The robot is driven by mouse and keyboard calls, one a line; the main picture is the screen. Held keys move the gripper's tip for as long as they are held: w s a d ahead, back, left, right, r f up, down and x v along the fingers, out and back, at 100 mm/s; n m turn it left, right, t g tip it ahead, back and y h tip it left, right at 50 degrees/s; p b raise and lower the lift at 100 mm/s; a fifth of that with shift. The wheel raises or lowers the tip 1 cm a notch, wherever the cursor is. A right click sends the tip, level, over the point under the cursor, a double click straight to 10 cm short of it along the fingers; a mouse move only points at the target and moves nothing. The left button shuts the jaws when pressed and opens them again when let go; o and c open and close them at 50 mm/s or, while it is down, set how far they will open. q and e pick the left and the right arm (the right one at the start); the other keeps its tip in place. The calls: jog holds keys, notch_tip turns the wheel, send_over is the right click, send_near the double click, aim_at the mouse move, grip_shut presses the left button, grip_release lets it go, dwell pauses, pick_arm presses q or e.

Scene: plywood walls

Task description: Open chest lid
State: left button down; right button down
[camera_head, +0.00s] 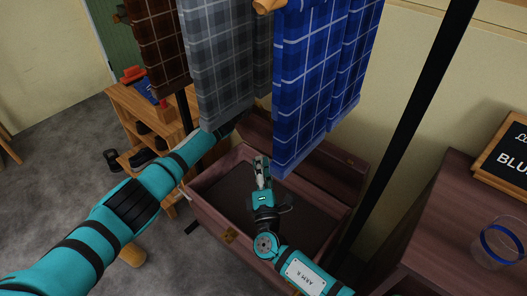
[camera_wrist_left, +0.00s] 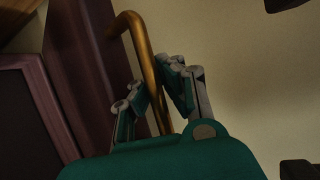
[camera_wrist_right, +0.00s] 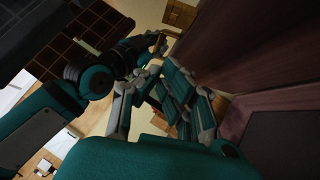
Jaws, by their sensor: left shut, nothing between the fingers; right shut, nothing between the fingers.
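The wooden chest (camera_head: 213,222) stands on the floor below hanging shirts, with its dark inside in view. Its lid (camera_head: 343,172) is up and leans back toward the wall; the shirts hide part of it. My right gripper (camera_head: 262,168) is shut and empty over the chest's opening. In the right wrist view its fingers (camera_wrist_right: 165,80) show beside dark reddish wood. My left arm reaches to the chest's far left end, its gripper hidden behind the grey shirt. In the left wrist view the left gripper (camera_wrist_left: 158,82) is shut beside a brass bar (camera_wrist_left: 148,65), near the chest's wood.
A grey shirt (camera_head: 215,70) and a blue plaid shirt (camera_head: 318,80) hang low over the chest. A black post (camera_head: 415,110) stands at its right. A wooden cabinet (camera_head: 450,220) with a glass (camera_head: 497,243) is at right, a small shelf (camera_head: 135,110) at left.

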pick_arm(q)
jog(key=shift+r, duration=0.2)
pick_arm(e)
jog(key=d+x, duration=0.2)
jog(key=x, duration=0.9)
jog(key=shift+w+d+r, duration=0.3)
jog(key=shift+r, duration=0.1)
jog(key=shift+w, duration=0.1)
